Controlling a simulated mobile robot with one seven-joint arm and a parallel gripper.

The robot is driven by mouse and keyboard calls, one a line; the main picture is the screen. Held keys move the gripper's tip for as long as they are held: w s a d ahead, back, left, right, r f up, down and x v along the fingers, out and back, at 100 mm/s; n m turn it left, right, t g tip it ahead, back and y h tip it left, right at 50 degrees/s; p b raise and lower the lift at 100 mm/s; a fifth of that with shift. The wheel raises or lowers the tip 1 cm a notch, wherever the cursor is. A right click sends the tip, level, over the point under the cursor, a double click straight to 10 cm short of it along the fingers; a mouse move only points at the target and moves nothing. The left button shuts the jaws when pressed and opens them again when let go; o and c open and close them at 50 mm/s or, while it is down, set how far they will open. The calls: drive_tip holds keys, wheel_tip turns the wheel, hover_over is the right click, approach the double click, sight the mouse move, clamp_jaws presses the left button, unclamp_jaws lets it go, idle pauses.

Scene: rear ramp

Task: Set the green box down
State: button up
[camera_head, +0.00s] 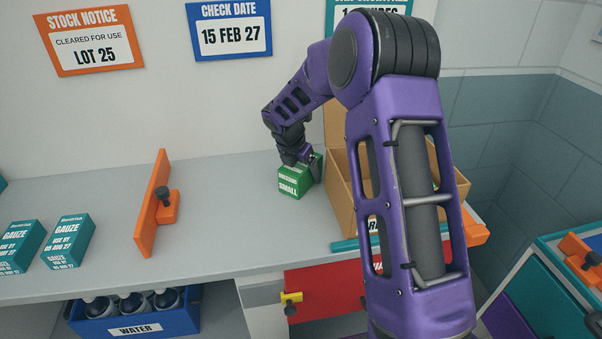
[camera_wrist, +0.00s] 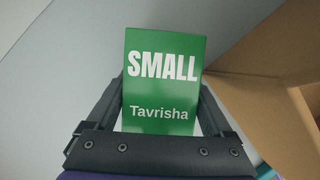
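The green box (camera_head: 294,182), marked "SMALL", is at the grey counter (camera_head: 230,215), just left of the open cardboard box. My gripper (camera_head: 305,168) reaches it from above with a finger down its right side. In the wrist view the green box (camera_wrist: 163,80) stands between the two fingers of my gripper (camera_wrist: 160,110), which lie along its left and right sides. The gripper appears shut on it. Whether its underside touches the counter is hard to tell.
The open cardboard box (camera_head: 341,187) stands close on the right; its flap also shows in the wrist view (camera_wrist: 270,45). An orange upright divider (camera_head: 152,205) stands to the left. Teal gauze boxes (camera_head: 68,241) are at the far left. The counter between divider and green box is clear.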

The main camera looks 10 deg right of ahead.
drive_tip(key=shift+r, duration=0.1)
clamp_jaws()
